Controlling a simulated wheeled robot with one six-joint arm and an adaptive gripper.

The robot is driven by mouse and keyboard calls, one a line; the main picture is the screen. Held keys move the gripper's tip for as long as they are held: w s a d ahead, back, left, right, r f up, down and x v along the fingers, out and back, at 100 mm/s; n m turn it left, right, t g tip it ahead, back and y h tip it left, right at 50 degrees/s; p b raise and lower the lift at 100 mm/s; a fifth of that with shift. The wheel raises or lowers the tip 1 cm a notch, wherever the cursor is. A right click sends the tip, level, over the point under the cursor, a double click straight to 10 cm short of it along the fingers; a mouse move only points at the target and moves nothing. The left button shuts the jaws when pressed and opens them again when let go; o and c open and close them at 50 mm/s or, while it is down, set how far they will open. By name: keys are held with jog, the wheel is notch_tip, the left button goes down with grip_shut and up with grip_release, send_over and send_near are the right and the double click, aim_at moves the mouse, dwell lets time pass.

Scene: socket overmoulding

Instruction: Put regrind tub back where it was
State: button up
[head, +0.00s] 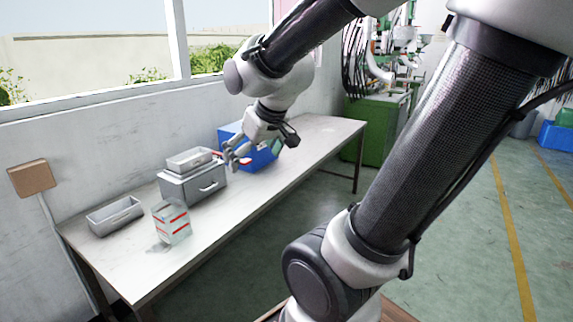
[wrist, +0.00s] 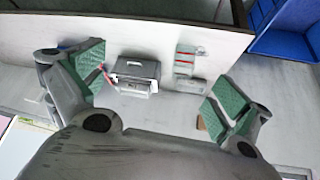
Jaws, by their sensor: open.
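Two open grey tubs show in the head view, and I cannot tell by a label which is the regrind tub. One tub (head: 115,215) sits directly on the table (head: 307,146) at its near left end. The other tub (head: 188,160) sits on top of a grey box with a handle (head: 193,187). My gripper (head: 252,152) is over the table, in front of a blue bin (head: 262,160), right of the grey box. In the wrist view its two green-padded fingers are wide apart with nothing between them; the grey box (wrist: 138,70) shows beyond them.
A white carton with red stripes (head: 171,222) stands on the table between the near tub and the front edge. A wall and window run along the table's back. The table's far right part is clear. A green machine (head: 375,125) stands beyond it.

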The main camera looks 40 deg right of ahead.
jog(key=s+r+g, duration=0.1)
jog(key=s+g, duration=0.1)
jog(key=s, duration=1)
jog(key=shift+s+r+m, duration=0.25)
jog(key=shift+r+m, duration=0.05)
jog(key=shift+r, duration=0.1)
jog(key=shift+d, duration=0.1)
